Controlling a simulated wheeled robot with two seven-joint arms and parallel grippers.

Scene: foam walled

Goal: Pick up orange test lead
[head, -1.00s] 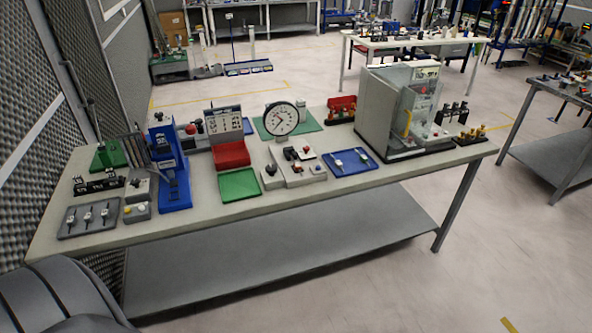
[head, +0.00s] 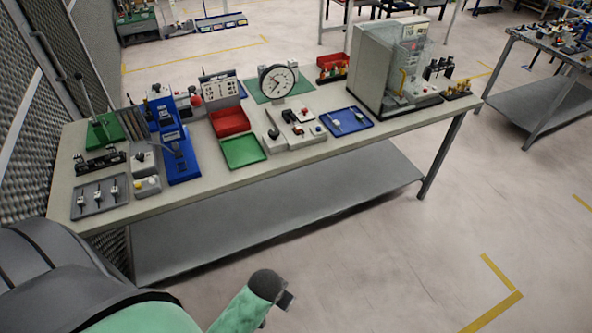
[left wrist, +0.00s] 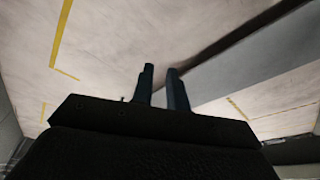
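I cannot make out an orange test lead for certain in these views. A yellow upright piece (head: 403,82) shows at the clear-fronted cabinet on the table, too small to identify. My left gripper (left wrist: 161,82) shows in the left wrist view with its two dark fingers apart and nothing between them. Bare floor and a grey surface lie beyond it. In the head view a green arm link of mine with a dark end shows at the bottom, in front of the table; the gripper fingers are not clear there. My right gripper is not in view.
The long table (head: 330,150) holds a grey cabinet (head: 372,65), a dial gauge (head: 278,82), a green tray (head: 243,151), a blue tray (head: 346,122), a blue stand (head: 181,160) and a grey tray (head: 100,197). A lower shelf (head: 280,210) runs underneath.

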